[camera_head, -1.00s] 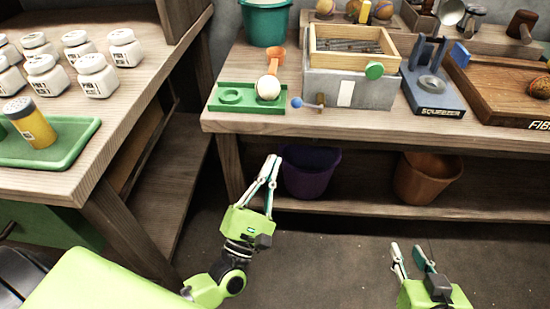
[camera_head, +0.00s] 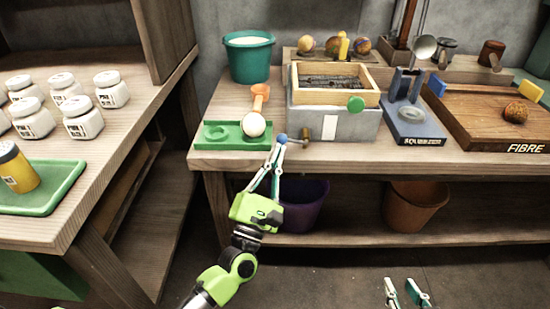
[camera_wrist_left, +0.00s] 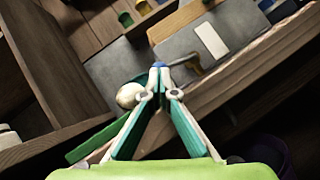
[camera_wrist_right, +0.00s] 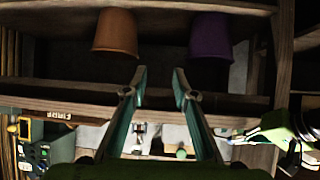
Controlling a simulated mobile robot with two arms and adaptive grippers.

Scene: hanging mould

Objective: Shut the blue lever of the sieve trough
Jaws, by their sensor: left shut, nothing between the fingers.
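The sieve trough (camera_head: 360,124) is a grey box with a wooden-framed sieve (camera_head: 336,97) on top, on the bench. Its lever has a blue ball (camera_head: 282,138) on a thin rod, pointing left from a brass pivot (camera_head: 305,135) on the front. My left gripper (camera_head: 277,148) is shut and empty, its fingertips right at the blue ball; whether they touch is unclear. In the left wrist view the ball (camera_wrist_left: 159,64) is partly hidden behind the fingertips (camera_wrist_left: 160,70). My right gripper (camera_head: 404,284) is open and empty, low in front of the bench.
A green tray (camera_head: 215,143) with a pale ball (camera_head: 254,125) stands just left of the lever. A green knob (camera_head: 356,104) sticks out on the sieve's front. The blue squeezer (camera_head: 415,128) is at right. Purple (camera_head: 305,205) and orange (camera_head: 415,205) buckets stand on the lower shelf.

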